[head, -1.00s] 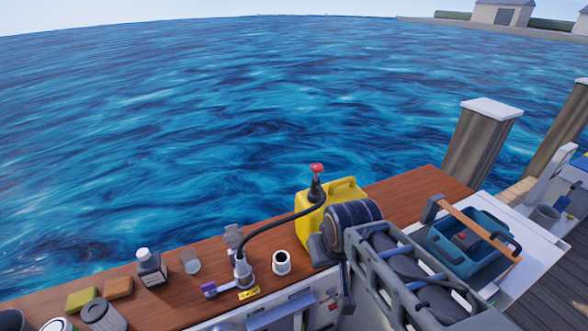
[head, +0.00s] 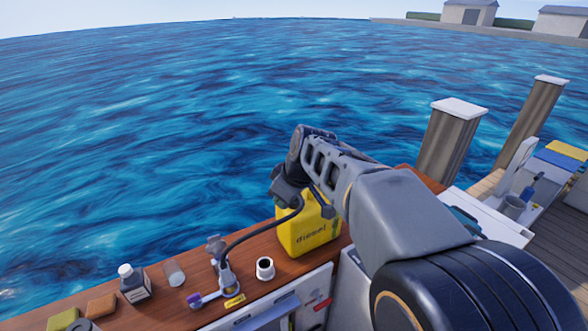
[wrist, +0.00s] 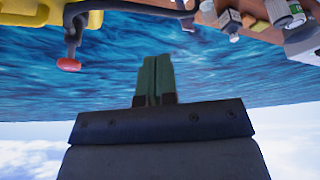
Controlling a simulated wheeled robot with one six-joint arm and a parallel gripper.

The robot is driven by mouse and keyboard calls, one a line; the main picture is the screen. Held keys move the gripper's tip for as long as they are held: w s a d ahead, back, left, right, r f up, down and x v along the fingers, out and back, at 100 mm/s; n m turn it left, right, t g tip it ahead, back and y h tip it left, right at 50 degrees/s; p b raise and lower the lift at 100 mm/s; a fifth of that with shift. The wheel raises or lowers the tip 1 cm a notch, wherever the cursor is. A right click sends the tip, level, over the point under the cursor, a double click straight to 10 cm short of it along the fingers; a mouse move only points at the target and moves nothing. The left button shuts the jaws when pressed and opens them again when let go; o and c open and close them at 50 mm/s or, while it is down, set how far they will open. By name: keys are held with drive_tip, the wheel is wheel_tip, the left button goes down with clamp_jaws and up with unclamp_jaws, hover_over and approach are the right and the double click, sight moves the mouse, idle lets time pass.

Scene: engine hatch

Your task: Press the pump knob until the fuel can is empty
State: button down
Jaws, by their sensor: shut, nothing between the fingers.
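The yellow fuel can (head: 308,232), marked "diesel", stands on the wooden ledge. Its red pump knob (wrist: 69,64) shows left of my fingers in the wrist view, which is upside down. The knob is hidden behind my arm in the head view. A dark hose (head: 260,229) runs from the pump to the filler neck (head: 226,272) on the ledge. My gripper (wrist: 155,60) is shut and empty, apart from the knob. In the head view its end is by the can's top, mostly hidden by my wrist. The fuel level cannot be seen.
A white mug (head: 265,270) of dark liquid stands between filler and can. A glass (head: 174,273), a white-capped bottle (head: 132,285) and sponges (head: 101,307) sit farther left. Open water lies behind the ledge. Posts (head: 452,140) rise at right.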

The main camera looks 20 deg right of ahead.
drive_tip(key=w+d+r+n+t+y+p, duration=0.1)
drive_tip(key=w+d+r+n+y, duration=0.1)
drive_tip(key=w+d+n, duration=0.3)
drive_tip(key=w+d+r+n+t+y+p, duration=0.1)
drive_tip(key=w+d+n, duration=0.4)
drive_tip(key=w, duration=0.7)
drive_tip(key=shift+w+d+r+n+y+p, duration=0.2)
drive_tip(key=shift+r+n+y+p, duration=0.5)
drive_tip(key=shift+r, duration=0.6)
drive_tip(key=shift+f, duration=0.15)
wheel_tip(320, 180, down, 7)
drive_tip(key=shift+f+b, duration=0.1)
drive_tip(key=shift+b, duration=1.15)
drive_tip(key=shift+f+b, duration=0.65)
drive_tip(key=shift+b, duration=0.35)
